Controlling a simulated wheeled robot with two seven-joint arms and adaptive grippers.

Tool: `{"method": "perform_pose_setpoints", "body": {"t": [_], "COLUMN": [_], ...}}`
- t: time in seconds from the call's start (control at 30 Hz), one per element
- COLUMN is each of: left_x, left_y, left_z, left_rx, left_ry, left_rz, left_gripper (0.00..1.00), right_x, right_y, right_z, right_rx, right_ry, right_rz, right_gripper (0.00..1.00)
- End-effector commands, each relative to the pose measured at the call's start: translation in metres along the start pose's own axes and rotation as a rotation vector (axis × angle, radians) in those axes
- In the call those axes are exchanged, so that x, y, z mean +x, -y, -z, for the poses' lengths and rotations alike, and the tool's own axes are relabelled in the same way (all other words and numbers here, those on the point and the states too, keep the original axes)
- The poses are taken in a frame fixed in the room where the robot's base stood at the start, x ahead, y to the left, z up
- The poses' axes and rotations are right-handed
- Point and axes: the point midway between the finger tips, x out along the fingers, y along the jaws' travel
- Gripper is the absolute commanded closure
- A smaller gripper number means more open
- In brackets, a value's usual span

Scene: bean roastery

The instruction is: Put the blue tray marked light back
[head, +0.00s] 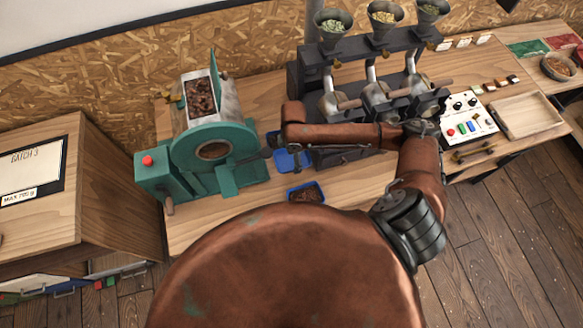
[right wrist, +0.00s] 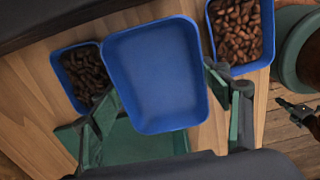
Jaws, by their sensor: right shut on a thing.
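An empty blue tray (head: 293,161) shows in the head view, to the right of the green roaster.
A blue tray of brown beans (right wrist: 238,30) and one of darker beans (right wrist: 82,75) flank the held tray. The green roaster (head: 212,150) stands close on the left. An empty wooden tray (head: 528,114) lies at right.

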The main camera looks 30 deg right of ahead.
Motion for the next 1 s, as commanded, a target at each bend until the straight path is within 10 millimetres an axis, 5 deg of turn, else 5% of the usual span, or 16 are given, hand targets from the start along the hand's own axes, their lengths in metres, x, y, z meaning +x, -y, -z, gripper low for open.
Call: {"method": "perform_pose_setpoints", "body": {"t": [0.2, 0.6, 1.0], "left_x": [0.0, 0.001, 0.001], "left_y": [0.0, 0.001, 0.002], "left_z": [0.003, 0.01, 0.009], "left_rx": [0.0, 0.001, 0.002], "left_ry": [-0.004, -0.014, -0.012], "left_rz": [0.0, 0.001, 0.002], "left_gripper": [1.0, 1.0, 1.0], "right_x": [0.037, 0.079, 0.085], "right_y": [0.002, 0.002, 0.001], "right_z": [0.0, -0.001, -0.001], "right_rx": [0.0, 0.002, 0.001], "right_ry": [0.001, 0.001, 0.0], "right_rz": [0.003, 0.002, 0.001], "right_gripper": [0.55, 0.55, 0.55]}}
